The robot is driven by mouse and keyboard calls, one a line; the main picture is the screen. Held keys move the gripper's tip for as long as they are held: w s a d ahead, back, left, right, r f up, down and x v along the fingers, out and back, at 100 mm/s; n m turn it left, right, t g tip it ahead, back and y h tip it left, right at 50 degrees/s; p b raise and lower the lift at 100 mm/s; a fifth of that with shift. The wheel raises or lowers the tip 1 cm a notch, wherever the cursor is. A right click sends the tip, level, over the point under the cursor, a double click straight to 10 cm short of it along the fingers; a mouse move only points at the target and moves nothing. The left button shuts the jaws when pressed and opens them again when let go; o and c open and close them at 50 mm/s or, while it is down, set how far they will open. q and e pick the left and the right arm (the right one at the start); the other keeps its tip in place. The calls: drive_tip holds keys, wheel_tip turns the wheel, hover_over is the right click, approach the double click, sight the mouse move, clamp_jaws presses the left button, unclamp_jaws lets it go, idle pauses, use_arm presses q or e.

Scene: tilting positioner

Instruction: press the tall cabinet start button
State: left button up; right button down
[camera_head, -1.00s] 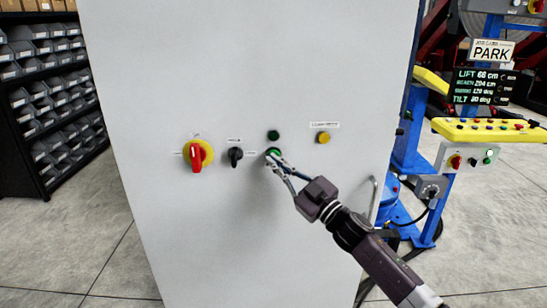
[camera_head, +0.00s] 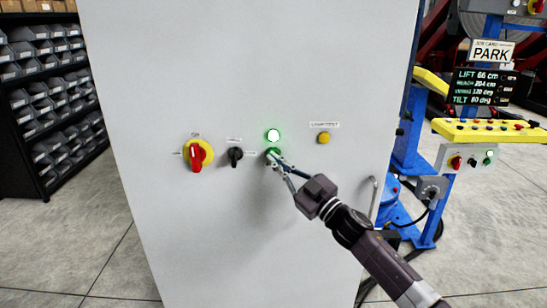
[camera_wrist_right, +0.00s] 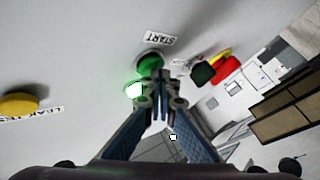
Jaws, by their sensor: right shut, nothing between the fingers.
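The tall cabinet (camera_head: 240,60) is light grey and fills the middle of the head view. Its green start button (camera_head: 272,152) sits below a round lamp (camera_head: 274,135) that glows bright white-green. My right gripper (camera_head: 277,160) is shut and empty, with its fingertips at the start button and partly covering it. In the wrist view the green button (camera_wrist_right: 150,65) is by the START label (camera_wrist_right: 160,40), just beyond the fingertips (camera_wrist_right: 162,98). Exact contact is hard to tell. My left gripper is not in view.
On the cabinet are a red-and-yellow rotary switch (camera_head: 197,154), a black selector (camera_head: 236,155) and a yellow button (camera_head: 323,138). A cabinet handle (camera_head: 374,195) is near my right arm. A blue stand with a yellow control panel (camera_head: 485,130) is at right; bin shelves (camera_head: 45,95) at left.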

drive_tip(key=shift+s+p, duration=0.75)
drive_tip(key=shift+s, duration=0.15)
drive_tip(key=s+p, duration=0.3)
drive_tip(key=s, duration=0.2)
idle(0.6)
